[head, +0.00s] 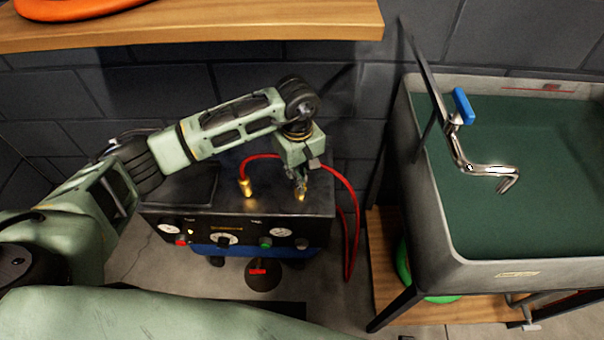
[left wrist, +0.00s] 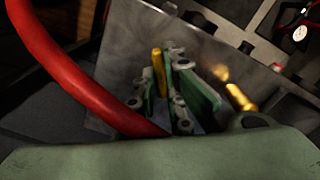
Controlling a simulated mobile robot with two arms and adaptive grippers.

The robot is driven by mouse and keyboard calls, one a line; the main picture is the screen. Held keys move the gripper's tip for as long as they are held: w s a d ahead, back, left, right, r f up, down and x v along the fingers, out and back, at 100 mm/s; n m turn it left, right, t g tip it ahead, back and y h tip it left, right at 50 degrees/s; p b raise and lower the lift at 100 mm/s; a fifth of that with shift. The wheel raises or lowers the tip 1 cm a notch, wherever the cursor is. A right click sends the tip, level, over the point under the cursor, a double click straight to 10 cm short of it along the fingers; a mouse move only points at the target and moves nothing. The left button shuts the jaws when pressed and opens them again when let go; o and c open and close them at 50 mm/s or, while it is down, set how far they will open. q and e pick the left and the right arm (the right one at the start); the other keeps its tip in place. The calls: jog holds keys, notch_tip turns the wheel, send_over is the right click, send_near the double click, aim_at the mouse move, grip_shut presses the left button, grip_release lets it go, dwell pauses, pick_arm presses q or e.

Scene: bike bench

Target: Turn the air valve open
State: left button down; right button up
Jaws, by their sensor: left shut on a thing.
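The compressor unit (head: 222,226), a dark box with gauges and knobs on its front, stands on the floor under the wooden shelf. My left gripper (head: 300,186) points down at the right part of its top. It is shut on a small yellow brass piece, the air valve's handle as far as I can tell. In the left wrist view my left gripper's fingers (left wrist: 170,98) stand either side of this yellow valve piece (left wrist: 158,72). The fingers and wrist hide most of the valve. My right gripper is not in view.
A brass fitting (head: 246,187) with a red hose (head: 352,205) stands left of my gripper. The hose loops behind my wrist and hangs at the right. A sink (head: 430,185) with a tap is at right; a wooden shelf (head: 200,25) overhangs the back.

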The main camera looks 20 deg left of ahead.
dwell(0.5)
pick_arm(q)
jog(key=shift+n, duration=0.7)
jog(key=shift+n+b, duration=0.45)
jog(key=shift+n, duration=0.35)
jog(key=n, duration=0.4)
jog(key=shift+b, duration=0.35)
jog(key=shift+n, duration=2)
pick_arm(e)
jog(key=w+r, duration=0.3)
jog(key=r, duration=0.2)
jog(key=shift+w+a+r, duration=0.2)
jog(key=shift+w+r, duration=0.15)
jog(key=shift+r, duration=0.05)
